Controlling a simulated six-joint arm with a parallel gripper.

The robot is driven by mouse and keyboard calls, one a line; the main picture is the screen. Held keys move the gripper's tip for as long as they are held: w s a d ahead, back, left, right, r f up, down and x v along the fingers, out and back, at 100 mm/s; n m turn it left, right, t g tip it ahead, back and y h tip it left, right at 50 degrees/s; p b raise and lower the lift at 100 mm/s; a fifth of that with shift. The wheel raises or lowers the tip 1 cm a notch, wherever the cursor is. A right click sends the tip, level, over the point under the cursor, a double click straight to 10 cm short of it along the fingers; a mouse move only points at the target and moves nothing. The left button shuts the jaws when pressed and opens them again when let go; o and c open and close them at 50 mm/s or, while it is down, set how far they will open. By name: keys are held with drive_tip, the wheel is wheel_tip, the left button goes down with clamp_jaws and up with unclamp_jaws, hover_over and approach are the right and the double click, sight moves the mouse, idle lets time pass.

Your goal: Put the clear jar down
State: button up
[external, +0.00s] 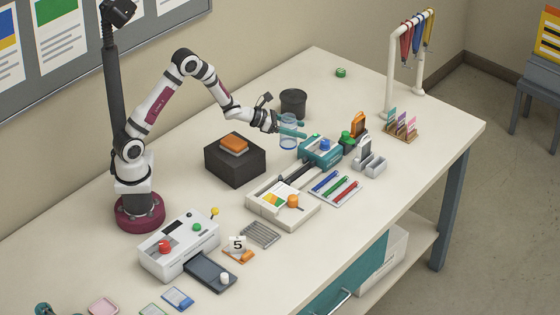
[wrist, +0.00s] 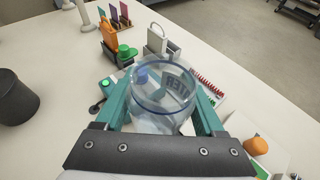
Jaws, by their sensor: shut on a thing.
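The clear jar (external: 288,132) is a see-through, bluish cylinder with an open top. It is between the two teal fingers of my gripper (external: 291,131), which is shut on it. In the wrist view the jar (wrist: 163,98) fills the middle, with a finger of my gripper (wrist: 163,108) on each side. Part of a dark word shows through its wall. The jar looks upright. I cannot tell whether its base touches the table (external: 345,105) or hangs just above it.
A dark bin (external: 293,103) stands behind the jar. A teal device (external: 320,152) is close on its right, and a black box (external: 235,160) with an orange block is to the left. The table's back right is mostly clear.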

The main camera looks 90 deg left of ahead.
drive_tip(key=w+d+m+g+h, duration=0.1)
drive_tip(key=w+d+m+h, duration=0.15)
drive_tip(key=d, duration=1.05)
drive_tip(key=w+d+m+h, duration=0.2)
drive_tip(key=w+d+h, duration=0.15)
drive_tip(key=d, duration=0.85)
drive_tip(key=w+d+m+g+h, duration=0.1)
drive_tip(key=w+d+m+h, duration=0.2)
drive_tip(key=d, duration=1)
drive_tip(key=shift+n+y, duration=0.25)
drive_tip(key=shift+y, duration=0.45)
drive_tip(key=shift+w+a+f, duration=1.35)
drive_tip(key=shift+a+f, duration=0.1)
drive_tip(key=shift+f, duration=0.35)
drive_tip(key=shift+w+a+f, duration=1.35)
drive_tip(key=shift+a+f, duration=0.1)
drive_tip(key=shift+f, duration=0.3)
drive_tip(key=shift+w+a+f, duration=1.35)
drive_tip(key=shift+a+f, duration=0.1)
drive_tip(key=shift+f, duration=0.35)
